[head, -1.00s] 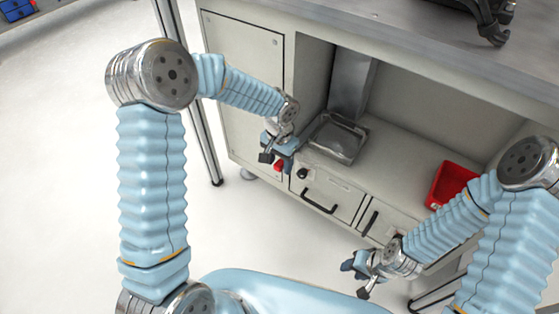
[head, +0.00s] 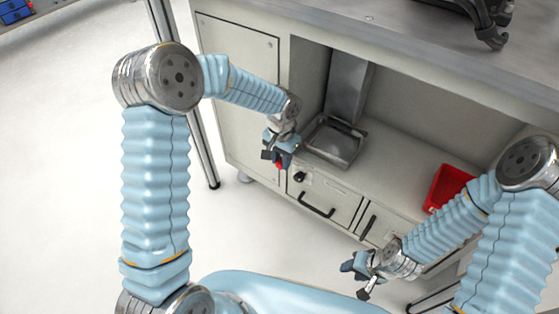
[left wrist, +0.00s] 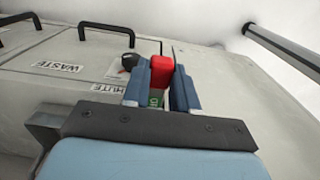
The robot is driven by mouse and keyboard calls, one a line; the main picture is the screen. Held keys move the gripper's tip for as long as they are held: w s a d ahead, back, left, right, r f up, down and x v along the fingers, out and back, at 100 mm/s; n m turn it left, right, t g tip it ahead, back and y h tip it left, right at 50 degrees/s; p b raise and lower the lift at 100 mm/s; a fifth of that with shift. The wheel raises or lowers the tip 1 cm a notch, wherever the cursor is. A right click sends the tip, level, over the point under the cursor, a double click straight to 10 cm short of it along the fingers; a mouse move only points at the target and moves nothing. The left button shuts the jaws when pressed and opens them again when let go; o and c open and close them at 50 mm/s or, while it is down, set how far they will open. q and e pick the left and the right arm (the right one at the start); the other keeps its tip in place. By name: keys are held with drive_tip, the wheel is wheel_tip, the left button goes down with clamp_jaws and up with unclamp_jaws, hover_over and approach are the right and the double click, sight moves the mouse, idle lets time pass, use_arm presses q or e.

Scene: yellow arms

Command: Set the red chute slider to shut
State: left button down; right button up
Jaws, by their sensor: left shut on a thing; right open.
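The red chute slider (left wrist: 161,72) sits on the cabinet front between the two blue fingers of my left gripper (left wrist: 161,92) in the left wrist view. The fingers are shut on it. In the head view the slider (head: 279,165) is a small red spot just below my left gripper (head: 277,158), left of the drawers. A small patch of green shows under the slider in the left wrist view; the rest of its track is hidden. My right gripper (head: 362,275) is open and empty, low in front of the right-hand drawer.
A black knob (left wrist: 130,61) is close beside the slider. Labelled drawers with black handles (head: 316,206) lie to the right. A metal tray (head: 333,141) sits under the chute (head: 348,92). A red bin (head: 446,184) stands further right. A metal post (head: 190,110) is left.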

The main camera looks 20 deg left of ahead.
use_arm(q)
drive_tip(key=c, duration=0.9)
unclamp_jaws()
drive_tip(key=shift+r, duration=0.1)
wheel_tip(320, 180, up, 14)
drive_tip(key=shift+f+p, duration=0.15)
drive_tip(key=shift+p, duration=0.55)
